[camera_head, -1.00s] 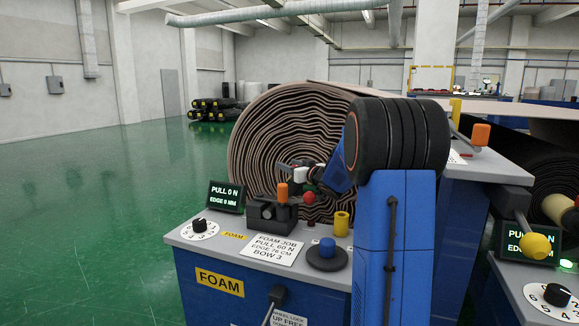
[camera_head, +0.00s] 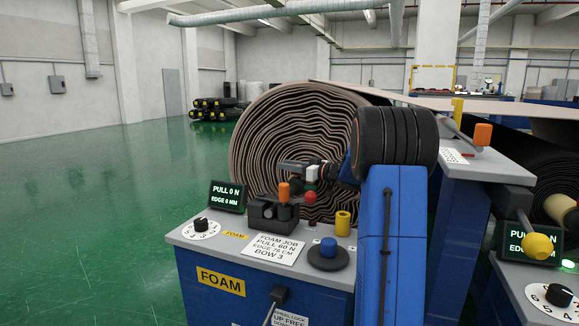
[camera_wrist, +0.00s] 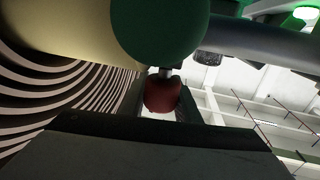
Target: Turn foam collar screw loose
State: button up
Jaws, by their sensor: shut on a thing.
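In the wrist view, a dark red knob (camera_wrist: 162,94) on a short grey stem, which looks like the foam collar screw, sits between the dark fingers of my gripper (camera_wrist: 165,105). My gripper is shut on it. A large green rounded part and a cream cylinder (camera_wrist: 65,35) lie just beyond it. In the head view, my gripper (camera_head: 303,170) is in front of the end of the foam roll (camera_head: 270,140), above the console. The knob between the fingers is hard to make out there, and my wrist hides part of the roll.
The foam console (camera_head: 200,238) carries a black block with an orange handle (camera_head: 284,192), a red ball (camera_head: 310,197), a yellow post (camera_head: 342,224) and a blue button (camera_head: 328,247). The display (camera_head: 228,197) reads pull 0 N, edge 0 mm. Open green floor lies left.

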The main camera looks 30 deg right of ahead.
jog(key=shift+s+a+n+g+y, duration=0.15)
jog(key=shift+a+n+g+y, duration=0.05)
jog(key=shift+n+g+y, duration=0.65)
jog(key=shift+s+a+n+g+y, duration=0.2)
jog(key=shift+n+g+y, duration=0.45)
jog(key=shift+y, duration=0.45)
jog(key=shift+s+a+n+g+y, duration=0.1)
jog(key=shift+a+n+g+y, duration=0.1)
jog(key=shift+n+g+y, duration=0.55)
jog(key=shift+n+y, duration=0.25)
jog(key=shift+y, duration=0.15)
jog(key=o, duration=1)
jog(key=shift+o, duration=0.2)
jog(key=shift+s, duration=0.1)
jog(key=v, duration=1.2)
jog(key=shift+r, duration=0.1)
